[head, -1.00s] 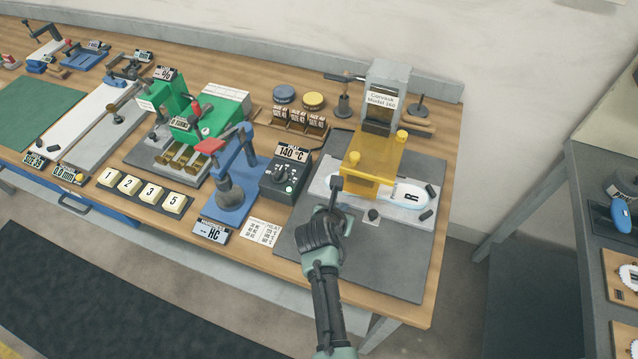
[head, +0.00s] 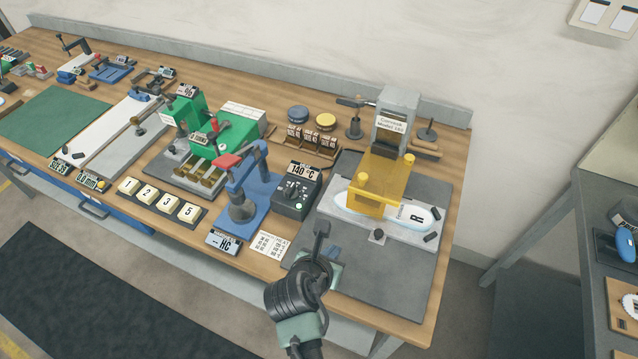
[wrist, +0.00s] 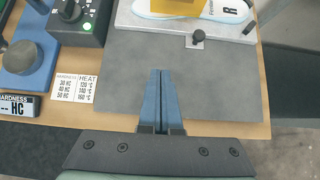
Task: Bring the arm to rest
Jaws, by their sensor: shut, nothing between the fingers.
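My gripper (wrist: 160,100) is shut and empty. In the wrist view its two blue fingers lie side by side over the bare front part of a dark grey mat (wrist: 225,75). In the head view my arm reaches up from the bottom, and my gripper (head: 333,254) is partly hidden behind my wrist near the mat's front left. The fingers appear above the mat and apart from the machine with the yellow clamp (head: 380,176). A white insole marked R (head: 417,214) lies on a grey plate under that clamp.
Left of the mat stand a black 140 °C control box (head: 290,193), a blue hardness tester (head: 246,195) and a printed card (head: 268,243). Numbered tiles (head: 160,203) and a green machine (head: 215,140) are farther left. The mat's front is clear. Another bench (head: 590,200) stands at the right.

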